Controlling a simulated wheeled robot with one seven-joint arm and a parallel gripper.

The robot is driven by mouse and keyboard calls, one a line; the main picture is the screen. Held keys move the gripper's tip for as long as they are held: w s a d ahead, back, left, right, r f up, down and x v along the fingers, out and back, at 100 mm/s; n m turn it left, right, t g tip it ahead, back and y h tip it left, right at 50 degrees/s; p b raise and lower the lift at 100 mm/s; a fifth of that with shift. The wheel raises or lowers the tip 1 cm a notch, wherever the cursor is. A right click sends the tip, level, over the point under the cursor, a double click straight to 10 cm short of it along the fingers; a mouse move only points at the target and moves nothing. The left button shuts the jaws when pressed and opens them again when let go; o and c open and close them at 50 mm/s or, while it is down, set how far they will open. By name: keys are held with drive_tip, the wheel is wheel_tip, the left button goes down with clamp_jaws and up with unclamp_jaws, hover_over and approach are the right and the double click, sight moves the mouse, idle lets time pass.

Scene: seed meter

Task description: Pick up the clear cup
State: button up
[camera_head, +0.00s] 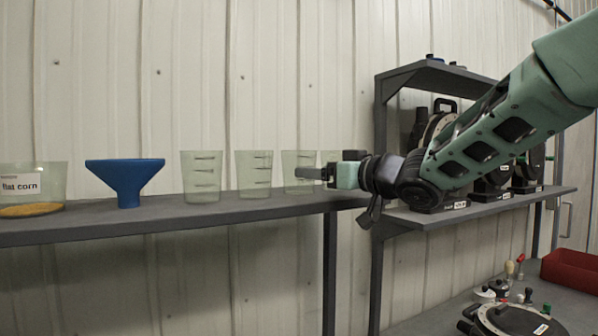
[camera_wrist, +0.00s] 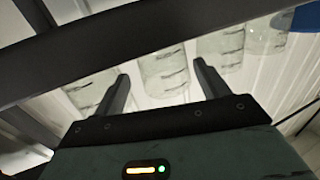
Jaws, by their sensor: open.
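Several clear, faintly green cups with dark level marks stand upright in a row on the grey shelf (camera_head: 260,210). In the head view they are the left cup (camera_head: 201,178), the middle cup (camera_head: 253,175), a third cup (camera_head: 300,160) partly behind my gripper, and a fourth, mostly hidden behind it. My gripper (camera_head: 309,173) is level, points left and is open. In the wrist view one clear cup (camera_wrist: 163,76) shows between the fingertips (camera_wrist: 161,72). Whether the fingers reach around it or stop short, I cannot tell. Other cups (camera_wrist: 220,46) show to either side.
A blue funnel (camera_head: 125,180) and a container labelled "flat corn" (camera_head: 35,188) stand left on the shelf. A rack (camera_head: 440,75) with dark round devices is at right. Below it are a red bin (camera_head: 572,270) and a lower bench. A ribbed wall is close behind.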

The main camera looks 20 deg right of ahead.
sight(307, 193)
drive_tip(key=p+x, duration=0.1)
drive_tip(key=x, duration=0.1)
drive_tip(key=p+x, duration=0.1)
drive_tip(key=x, duration=0.1)
drive_tip(key=shift+s+r, duration=0.1)
drive_tip(key=shift+r, duration=0.3)
drive_tip(key=shift+w+a+f, duration=0.1)
drive_tip(key=shift+w+a, duration=0.15)
drive_tip(key=shift+w, duration=0.15)
drive_tip(key=c, duration=0.6)
